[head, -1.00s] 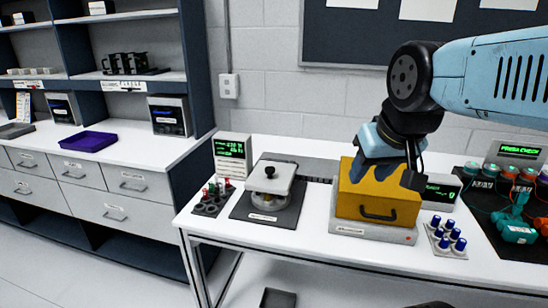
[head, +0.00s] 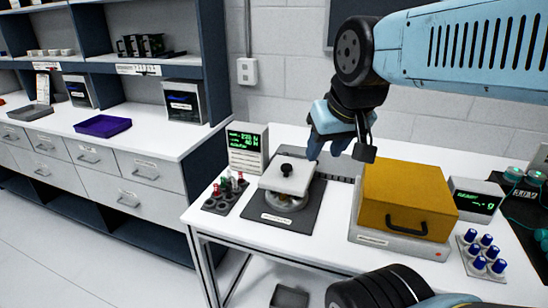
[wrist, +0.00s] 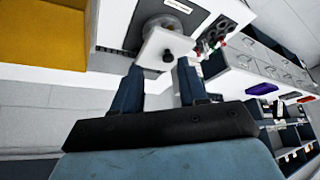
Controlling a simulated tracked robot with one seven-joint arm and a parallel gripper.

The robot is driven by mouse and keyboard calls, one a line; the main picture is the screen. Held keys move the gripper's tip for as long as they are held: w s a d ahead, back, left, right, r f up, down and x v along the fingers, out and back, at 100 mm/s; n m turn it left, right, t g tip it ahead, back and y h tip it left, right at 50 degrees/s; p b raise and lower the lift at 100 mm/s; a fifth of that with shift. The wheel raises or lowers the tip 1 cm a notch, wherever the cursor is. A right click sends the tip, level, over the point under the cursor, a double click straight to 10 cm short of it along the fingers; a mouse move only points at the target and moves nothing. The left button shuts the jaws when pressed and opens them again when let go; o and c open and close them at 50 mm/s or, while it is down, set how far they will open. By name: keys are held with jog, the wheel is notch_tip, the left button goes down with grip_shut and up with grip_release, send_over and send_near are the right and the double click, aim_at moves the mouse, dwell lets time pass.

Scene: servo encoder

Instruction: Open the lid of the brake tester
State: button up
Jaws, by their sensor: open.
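A yellow box-shaped cover (head: 405,198) with a black front handle (head: 407,225) sits closed on a grey base (head: 378,238), right of centre. Left of it is a device with a pale square plate (head: 287,179) and a black knob (head: 286,168), over a round part on a dark mat. The labels are too small to read, so I cannot tell which is the brake tester. My gripper (head: 340,152) is open and empty, above the bench between the two. In the wrist view, the plate (wrist: 150,50) and knob (wrist: 167,55) appear just beyond the open fingers (wrist: 158,66).
A display box (head: 247,149) and a rack of small coloured pieces (head: 222,200) stand left of the plate device. A second display (head: 474,202) and several blue-capped pieces (head: 482,255) are right of the yellow cover. Shelving with a purple tray (head: 103,126) stands left.

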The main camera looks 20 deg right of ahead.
jog(key=o, duration=0.3)
jog(key=shift+w+r, duration=0.15)
jog(key=shift+w, duration=0.05)
jog(key=shift+o, duration=0.2)
jog(key=w+r+g, duration=0.1)
jog(key=w+g, duration=0.1)
jog(key=w, duration=0.6)
jog(key=shift+a+n+g, duration=0.3)
jog(key=shift+a+n, duration=0.1)
jog(key=n+g, duration=0.1)
jog(key=g, duration=0.2)
send_over(287, 166)
notch_tip(287, 166, down, 2)
notch_tip(287, 166, down, 14)
jog(key=shift+r, duration=0.1)
jog(key=shift+c, duration=0.4)
grip_shut()
